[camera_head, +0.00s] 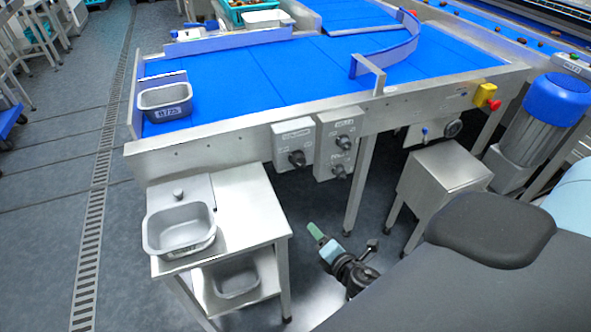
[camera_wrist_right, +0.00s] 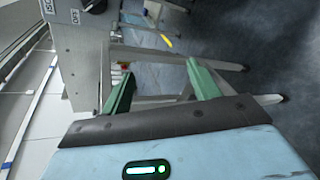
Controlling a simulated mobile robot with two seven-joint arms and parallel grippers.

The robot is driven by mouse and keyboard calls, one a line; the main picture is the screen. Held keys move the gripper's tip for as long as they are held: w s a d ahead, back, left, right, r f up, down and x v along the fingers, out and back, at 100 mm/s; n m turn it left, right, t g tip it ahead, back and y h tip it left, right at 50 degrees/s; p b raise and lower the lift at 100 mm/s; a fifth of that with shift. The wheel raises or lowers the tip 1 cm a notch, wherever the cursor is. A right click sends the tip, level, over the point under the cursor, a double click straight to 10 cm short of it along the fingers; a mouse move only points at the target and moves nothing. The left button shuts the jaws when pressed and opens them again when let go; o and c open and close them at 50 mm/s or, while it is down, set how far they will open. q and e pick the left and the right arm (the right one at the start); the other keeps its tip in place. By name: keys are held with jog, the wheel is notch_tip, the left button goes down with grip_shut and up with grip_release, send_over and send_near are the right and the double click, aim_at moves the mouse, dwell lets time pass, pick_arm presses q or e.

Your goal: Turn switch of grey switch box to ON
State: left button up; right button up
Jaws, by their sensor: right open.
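Two grey switch boxes are mounted side by side on the conveyor's front side. The left box (camera_head: 284,157) has one dark knob (camera_head: 297,158). The right box (camera_head: 327,168) has two dark knobs, one above the other. Their lettering is too small to read in the head view. In the right wrist view a grey panel (camera_wrist_right: 70,32) with part of a dark knob (camera_wrist_right: 93,4) and an OFF label is cut by the top edge. My right gripper (camera_head: 322,241), with green fingers, is below and in front of the boxes, touching nothing. It shows open and empty in the wrist view (camera_wrist_right: 158,75). My left gripper is not in view.
A steel side table (camera_head: 242,225) with a metal tray (camera_head: 158,250) stands left of my gripper. A steel cabinet (camera_head: 440,180) stands to the right, below a yellow and red button box (camera_head: 485,95). A conveyor leg (camera_head: 358,185) is behind my gripper.

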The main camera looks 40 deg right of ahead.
aim_at(301, 165)
jog(key=w+d+r+n+t+b, duration=0.1)
jog(key=w+d+r+n, duration=0.1)
jog(key=w, duration=0.4)
jog(key=w+d+r+n+t+h+b, duration=0.1)
jog(key=w+d+r+n, duration=0.1)
jog(key=w, duration=0.4)
jog(key=w+d+r+n+t+b, duration=0.1)
jog(key=w+d+r+n, duration=0.1)
jog(key=w+n, duration=0.3)
jog(key=shift+w+d+r+t+h+b, duration=0.2)
jog(key=shift+w+r, duration=0.2)
jog(key=shift+w, duration=0.15)
jog(key=shift+w+d+r+t+h+b, duration=0.1)
jog(key=shift+w+d+r+h, duration=0.1)
jog(key=shift+w+r, duration=0.3)
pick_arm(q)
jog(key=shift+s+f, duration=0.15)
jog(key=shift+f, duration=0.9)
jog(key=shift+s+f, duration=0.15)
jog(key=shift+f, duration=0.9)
pick_arm(e)
jog(key=shift+w+d, duration=0.15)
jog(key=shift+w, duration=0.35)
jog(key=c, duration=1)
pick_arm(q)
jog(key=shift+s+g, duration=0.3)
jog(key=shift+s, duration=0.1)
